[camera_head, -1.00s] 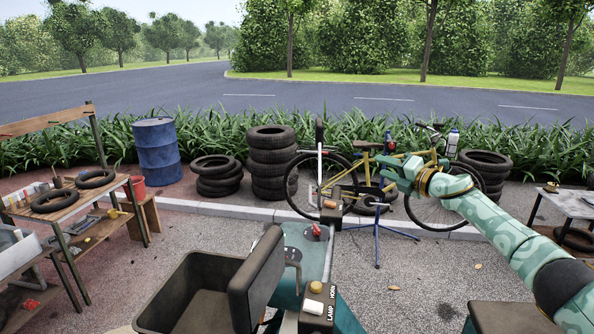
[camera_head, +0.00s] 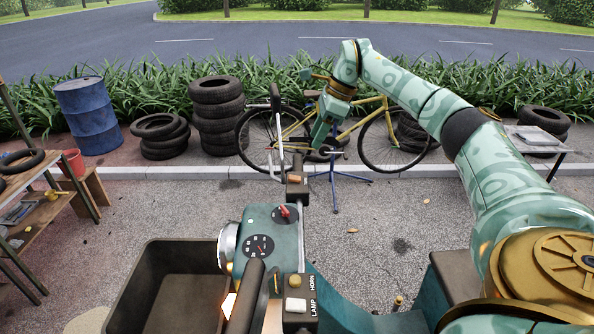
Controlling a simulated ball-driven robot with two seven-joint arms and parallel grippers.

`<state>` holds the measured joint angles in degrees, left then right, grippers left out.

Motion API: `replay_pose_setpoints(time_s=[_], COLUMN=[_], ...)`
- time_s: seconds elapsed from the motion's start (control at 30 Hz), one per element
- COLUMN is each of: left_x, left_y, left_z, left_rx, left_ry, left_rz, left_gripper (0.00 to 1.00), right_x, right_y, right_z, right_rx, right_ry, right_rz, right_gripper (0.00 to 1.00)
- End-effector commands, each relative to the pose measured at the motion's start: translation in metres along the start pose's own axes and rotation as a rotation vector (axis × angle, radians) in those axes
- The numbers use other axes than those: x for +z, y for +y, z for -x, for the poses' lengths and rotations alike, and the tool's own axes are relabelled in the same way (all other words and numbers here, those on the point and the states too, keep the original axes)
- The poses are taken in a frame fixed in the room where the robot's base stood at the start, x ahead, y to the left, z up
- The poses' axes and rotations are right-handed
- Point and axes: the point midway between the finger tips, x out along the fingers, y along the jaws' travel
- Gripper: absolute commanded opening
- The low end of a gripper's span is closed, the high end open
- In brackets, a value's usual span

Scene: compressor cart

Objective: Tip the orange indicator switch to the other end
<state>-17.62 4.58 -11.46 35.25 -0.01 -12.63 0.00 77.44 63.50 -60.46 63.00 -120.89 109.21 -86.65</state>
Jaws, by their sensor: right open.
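The orange indicator switch (camera_head: 294,179) is a small rocker on a dark box at the far end of the cart's upright bar. Which end of it is pressed down is too small to tell. My right gripper (camera_head: 319,139) is open and empty. It points downward, above and slightly right of the switch in the picture, with a visible gap between them. My left gripper is not in view.
A teal panel (camera_head: 255,238) with a red lever (camera_head: 284,211) and a gauge lies nearer. A lamp and horn box (camera_head: 298,306) is at the front. A dark bin (camera_head: 165,285) stands at left. A yellow bicycle (camera_head: 372,134) stands behind; gravel is open at right.

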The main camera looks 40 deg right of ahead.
Motion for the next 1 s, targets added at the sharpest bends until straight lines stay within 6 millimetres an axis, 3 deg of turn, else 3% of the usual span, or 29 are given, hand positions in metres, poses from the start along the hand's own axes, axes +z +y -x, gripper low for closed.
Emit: replay_pose_setpoints(time_s=[0.3,0.5,0.9,0.93,1.0], left_x=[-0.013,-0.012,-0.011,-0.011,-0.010], left_y=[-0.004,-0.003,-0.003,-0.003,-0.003], left_z=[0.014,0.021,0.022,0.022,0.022], left_rx=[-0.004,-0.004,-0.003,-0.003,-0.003], left_ry=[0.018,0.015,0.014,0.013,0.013], left_rz=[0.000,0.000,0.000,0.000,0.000], left_gripper=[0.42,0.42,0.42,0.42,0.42], right_x=[0.001,0.002,0.001,0.001,0.001], right_y=[0.001,0.000,0.000,0.000,0.000], right_z=[-0.079,-0.111,-0.123,-0.123,-0.123], right_rx=[0.005,0.001,-0.001,-0.001,-0.001], right_ry=[-0.001,-0.003,-0.003,-0.003,-0.002], right_rz=[-0.003,-0.002,-0.002,-0.002,-0.002], right_gripper=[0.42,0.42,0.42,0.39,0.20])
